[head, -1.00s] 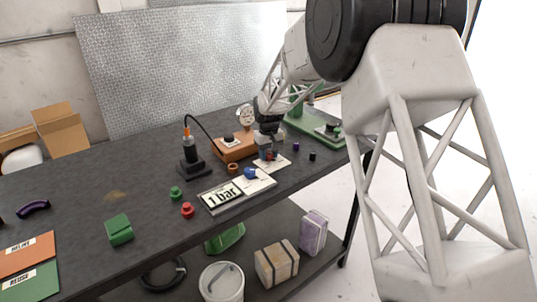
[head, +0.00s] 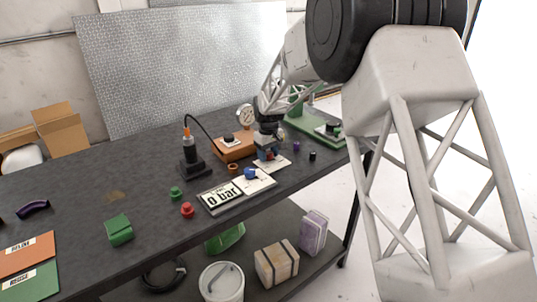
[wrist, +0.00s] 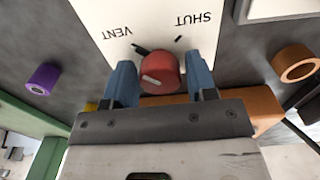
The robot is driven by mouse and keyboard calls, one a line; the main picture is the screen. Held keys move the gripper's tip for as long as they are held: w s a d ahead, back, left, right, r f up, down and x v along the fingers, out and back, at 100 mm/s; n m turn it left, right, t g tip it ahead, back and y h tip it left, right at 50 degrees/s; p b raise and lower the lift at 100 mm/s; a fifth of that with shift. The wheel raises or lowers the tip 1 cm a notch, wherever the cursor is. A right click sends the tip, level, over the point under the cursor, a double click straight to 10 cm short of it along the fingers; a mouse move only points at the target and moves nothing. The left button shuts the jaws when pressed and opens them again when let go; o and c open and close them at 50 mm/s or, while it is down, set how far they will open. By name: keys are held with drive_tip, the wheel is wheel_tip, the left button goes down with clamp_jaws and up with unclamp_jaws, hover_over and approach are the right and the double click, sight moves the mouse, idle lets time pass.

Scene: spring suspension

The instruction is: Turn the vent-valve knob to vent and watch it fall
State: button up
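The red vent-valve knob (wrist: 160,72) sits on a white plate (wrist: 95,12) marked VENT and SHUT, which read upside down in the wrist view. A pale line on the knob's face slants up and left, roughly to the VENT side. My gripper (wrist: 161,75) has one blue finger on each side of the knob, very close to it. I cannot tell whether both fingers touch it. In the head view my gripper (head: 267,155) is low over the plate, hiding most of the knob. The display (head: 221,196) reads 0 bar.
An orange-brown block (head: 234,147) with a round gauge (head: 245,116) stands behind the knob. A black hand pump (head: 191,158) is to the left. A blue knob (head: 250,173) sits on a white card in front. A green fixture (head: 310,125) is at the right.

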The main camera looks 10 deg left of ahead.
sight(269, 152)
drive_tip(key=shift+o, duration=0.9)
drive_tip(key=shift+r, duration=0.1)
drive_tip(key=shift+r, duration=3.8)
